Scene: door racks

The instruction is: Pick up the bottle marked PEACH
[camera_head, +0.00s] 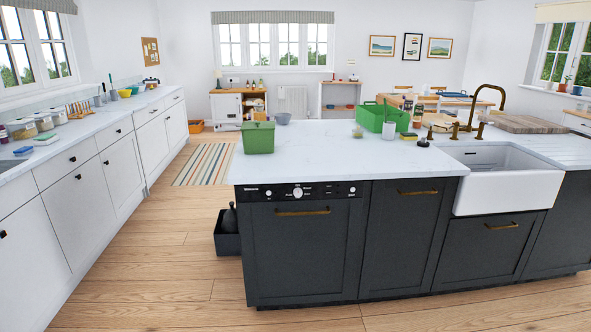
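No label reading PEACH can be made out in the head view. Small dark bottle-like items (257,85) stand in front of the back wall on the small white cabinet; they are too small to read. A few small containers (417,113) stand by the green crate on the island; their labels cannot be read either. Neither of my grippers shows in this view.
A dark island with a white worktop (330,165) stands ahead, bearing a green bin (259,138), a green crate (369,116) and a white sink (500,190). White counters (100,130) line the left. Wooden floor (165,260) is clear between them; a black box (228,238) stands beside the island.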

